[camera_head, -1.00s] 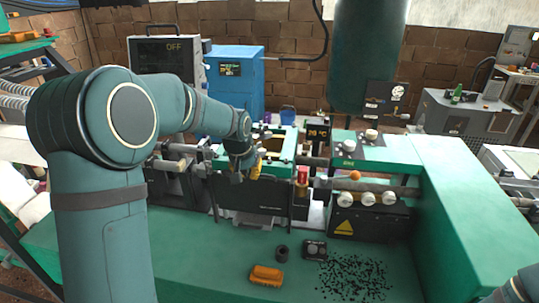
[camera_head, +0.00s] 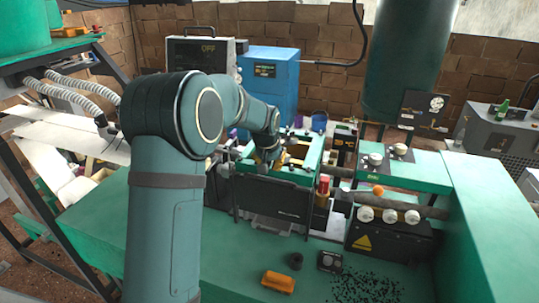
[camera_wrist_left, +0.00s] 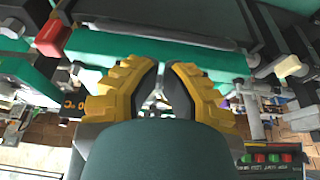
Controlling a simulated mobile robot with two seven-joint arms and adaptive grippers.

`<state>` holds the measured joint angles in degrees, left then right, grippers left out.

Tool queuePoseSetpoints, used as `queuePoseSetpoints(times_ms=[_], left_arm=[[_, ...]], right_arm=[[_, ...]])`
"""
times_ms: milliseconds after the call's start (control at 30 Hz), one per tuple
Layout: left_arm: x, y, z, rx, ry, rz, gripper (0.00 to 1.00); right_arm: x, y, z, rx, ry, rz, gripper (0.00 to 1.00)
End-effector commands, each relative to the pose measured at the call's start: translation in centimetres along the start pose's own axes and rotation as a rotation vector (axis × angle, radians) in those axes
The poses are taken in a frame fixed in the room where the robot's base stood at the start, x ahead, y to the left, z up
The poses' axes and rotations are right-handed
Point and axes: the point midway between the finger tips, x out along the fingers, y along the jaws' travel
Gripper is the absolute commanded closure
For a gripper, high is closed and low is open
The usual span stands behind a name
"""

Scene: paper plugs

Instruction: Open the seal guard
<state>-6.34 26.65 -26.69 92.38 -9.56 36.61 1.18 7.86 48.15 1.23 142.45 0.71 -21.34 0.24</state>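The guard is not labelled legibly; the likeliest part is the dark front panel (camera_head: 272,205) with the green frame (camera_head: 314,160) above it, in the middle of the machine. The panel looks upright. My left gripper (camera_head: 268,168) is at the panel's top edge, partly hidden by my own wrist. In the left wrist view, its yellow fingers (camera_wrist_left: 161,72) have their dark pads close together at the tips, in front of a green bar (camera_wrist_left: 112,50). I cannot tell whether anything is between them. My right gripper is not in view.
A red-capped part (camera_head: 323,186) stands just right of the panel. White knobs (camera_head: 389,216) and an orange ball (camera_head: 378,190) are farther right.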

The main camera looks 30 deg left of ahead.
Motion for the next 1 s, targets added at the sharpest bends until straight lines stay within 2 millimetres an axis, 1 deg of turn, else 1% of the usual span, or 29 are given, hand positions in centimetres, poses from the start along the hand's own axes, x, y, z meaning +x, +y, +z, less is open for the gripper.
queuePoseSetpoints(times_ms=[33,100,233,400,800,867,1000], left_arm=[[1.0,0.0,0.2,0.000,-0.002,-0.001,1.00],[2.0,0.0,0.4,0.000,-0.002,-0.001,1.00],[3.3,0.0,0.6,0.000,-0.001,0.000,1.00],[4.1,0.0,0.7,0.001,0.000,0.000,1.00],[4.3,0.0,0.8,0.000,0.000,0.000,1.00],[4.7,0.0,1.0,0.000,0.000,0.000,1.00],[6.6,0.0,1.7,0.000,-0.002,0.000,1.00]], right_arm=[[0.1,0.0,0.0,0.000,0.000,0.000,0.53],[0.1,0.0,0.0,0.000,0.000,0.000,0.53],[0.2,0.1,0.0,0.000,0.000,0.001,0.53],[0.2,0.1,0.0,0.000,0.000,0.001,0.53],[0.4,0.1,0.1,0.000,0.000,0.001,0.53],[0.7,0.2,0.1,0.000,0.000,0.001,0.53],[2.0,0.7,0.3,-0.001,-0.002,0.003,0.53]])
